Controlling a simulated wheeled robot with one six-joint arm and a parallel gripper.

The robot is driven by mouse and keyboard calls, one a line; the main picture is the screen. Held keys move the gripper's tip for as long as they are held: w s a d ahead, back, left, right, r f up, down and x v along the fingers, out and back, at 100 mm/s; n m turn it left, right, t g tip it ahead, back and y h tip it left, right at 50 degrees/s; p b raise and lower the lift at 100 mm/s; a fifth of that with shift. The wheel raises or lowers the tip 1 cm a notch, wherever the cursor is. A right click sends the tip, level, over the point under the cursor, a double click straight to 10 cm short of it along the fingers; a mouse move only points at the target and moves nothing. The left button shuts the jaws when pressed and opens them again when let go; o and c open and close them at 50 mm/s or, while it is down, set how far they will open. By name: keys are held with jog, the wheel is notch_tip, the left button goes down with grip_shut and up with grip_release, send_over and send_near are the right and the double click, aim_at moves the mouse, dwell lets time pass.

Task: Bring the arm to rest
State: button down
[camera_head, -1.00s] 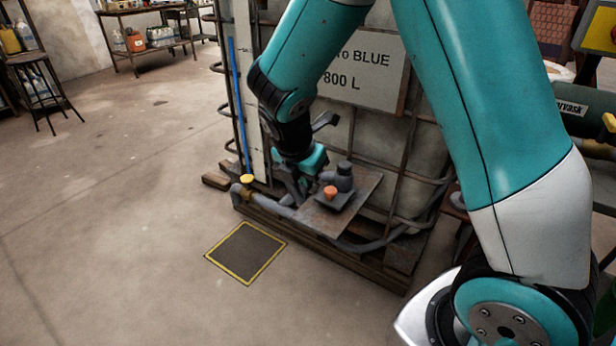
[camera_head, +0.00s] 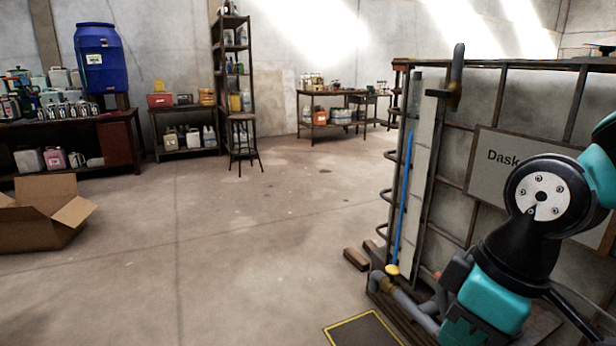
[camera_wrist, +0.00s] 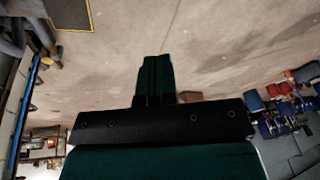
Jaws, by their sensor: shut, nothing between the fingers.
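My gripper (camera_head: 458,332) is at the lower right of the head view, in front of the caged tank with its sign (camera_head: 490,165). The sign is partly covered by my arm. In the wrist view, my gripper (camera_wrist: 155,62) shows its dark green fingers together with nothing between them. The floor lies beyond the fingertips. My gripper looks apart from the tank's pipework, though the head view does not show the gap clearly.
The tank frame (camera_head: 575,105), its blue level tube (camera_head: 403,195) and the yellow-handled valve (camera_head: 392,270) stand close to my arm. A yellow-edged floor plate (camera_head: 362,333) lies in front. An open carton (camera_head: 38,222) is at left. The middle floor is clear.

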jog(key=s+a+r+m+y, duration=0.1)
jog(key=s+a+r+m, duration=0.1)
jog(key=s, duration=0.3)
notch_tip(320, 180, up, 20)
jog(key=p, duration=1.9)
jog(key=shift+s+m+g+p, duration=0.3)
jog(key=shift+s+m+p, duration=0.05)
jog(key=shift+m+p, duration=0.05)
